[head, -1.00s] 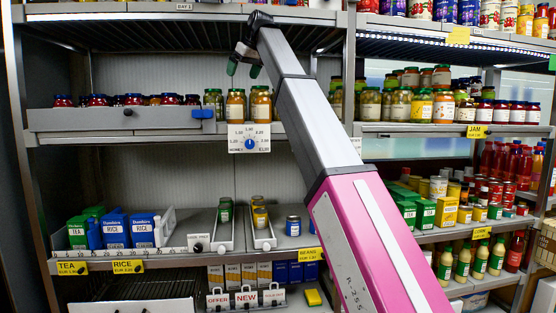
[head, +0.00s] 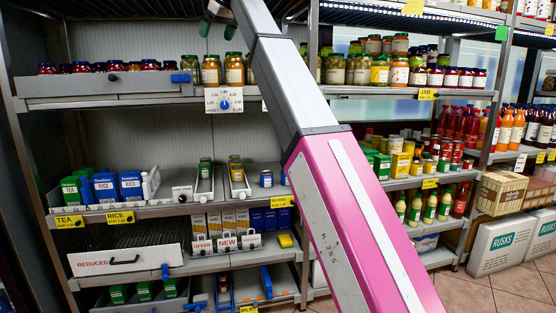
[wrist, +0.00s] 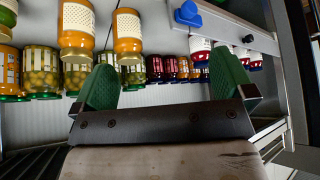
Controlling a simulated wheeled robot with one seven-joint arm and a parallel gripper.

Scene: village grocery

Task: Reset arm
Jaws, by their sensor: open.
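My gripper (wrist: 160,90) shows in the wrist view with its two green fingers wide apart and nothing between them. In the head view my arm reaches up across the middle of the picture, and my gripper (head: 219,18) is at the top edge, partly cut off. It is above the jars of the upper shelf and apart from them. In the wrist view, which looks upside down, jars with orange contents (wrist: 127,35) and jars with green contents (wrist: 40,72) are beyond the fingers on the left.
A grey shelf unit holds red-filled jars (head: 110,66) at upper left, and rice packs (head: 130,185) and tea packs below. A "REDUCED" drawer (head: 125,259) is at lower left. Rusks boxes (head: 503,244) stand on the floor at right. My arm hides part of the shelves.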

